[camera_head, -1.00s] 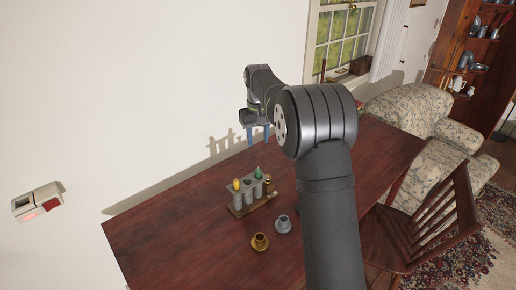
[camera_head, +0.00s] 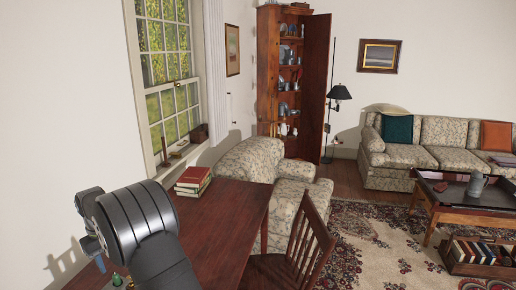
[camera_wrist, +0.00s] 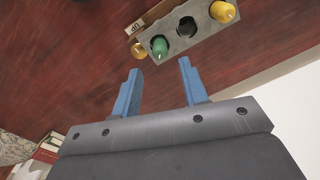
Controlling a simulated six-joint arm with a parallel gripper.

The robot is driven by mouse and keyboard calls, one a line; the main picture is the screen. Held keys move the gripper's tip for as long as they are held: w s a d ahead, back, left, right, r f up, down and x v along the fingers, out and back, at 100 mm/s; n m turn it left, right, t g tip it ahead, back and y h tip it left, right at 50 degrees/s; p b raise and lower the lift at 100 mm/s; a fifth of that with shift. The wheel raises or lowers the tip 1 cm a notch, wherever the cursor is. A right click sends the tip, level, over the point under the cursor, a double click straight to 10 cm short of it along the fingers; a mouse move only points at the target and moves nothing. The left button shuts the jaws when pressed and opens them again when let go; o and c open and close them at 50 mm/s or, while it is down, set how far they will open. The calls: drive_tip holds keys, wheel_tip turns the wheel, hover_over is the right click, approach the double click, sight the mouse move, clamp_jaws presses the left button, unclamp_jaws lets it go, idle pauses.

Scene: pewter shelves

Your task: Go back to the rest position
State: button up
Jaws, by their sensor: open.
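My gripper (camera_wrist: 160,68) is open and empty in the wrist view, its two blue fingers apart above the dark red wooden table (camera_wrist: 75,60). In the head view my gripper (camera_head: 92,246) is at the lower left, partly hidden behind my arm. Beyond the fingertips, the wrist view shows a grey holder (camera_wrist: 208,32) with a green-topped piece (camera_wrist: 159,46), a dark open hole and a yellow-topped piece (camera_wrist: 223,12). A small brass-coloured cup (camera_wrist: 138,50) is beside it. The fingers touch none of these.
Stacked books (camera_head: 193,181) lie on the table's far end. A wooden chair (camera_head: 300,250) and a floral armchair (camera_head: 262,165) stand right of the table. The wall with the window (camera_head: 165,80) is close on the left.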

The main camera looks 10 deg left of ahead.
sight(115, 275)
wheel_tip(115, 275, down, 5)
drive_tip(key=shift+f, duration=0.1)
drive_tip(key=shift+r, duration=0.45)
